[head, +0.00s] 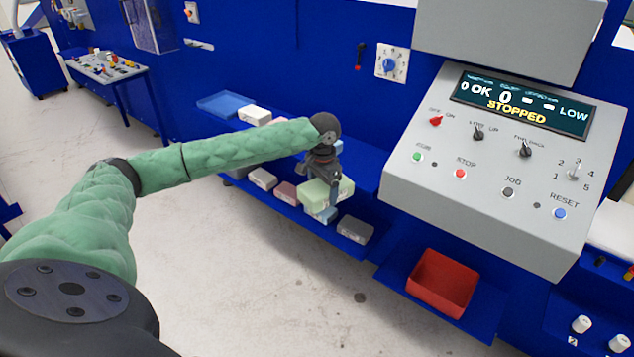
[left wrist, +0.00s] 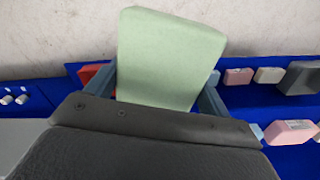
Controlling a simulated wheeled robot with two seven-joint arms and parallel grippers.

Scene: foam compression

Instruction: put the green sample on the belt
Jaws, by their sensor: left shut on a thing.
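The green sample (head: 325,195) is a pale green block held in my left gripper (head: 322,182), above the blue shelf (head: 276,213) of samples. In the left wrist view the green sample (left wrist: 168,60) fills the space between the two fingers of my left gripper (left wrist: 155,88), which touch its sides. The block's lower part there is hidden behind the gripper body. The belt cannot be made out in either view. My right gripper is not in view.
Several grey, pink and white blocks (head: 262,179) lie on the shelf near the held sample. A grey control panel (head: 500,165) reading STOPPED juts out at the right. A red bin (head: 441,283) sits below it. The floor in front is clear.

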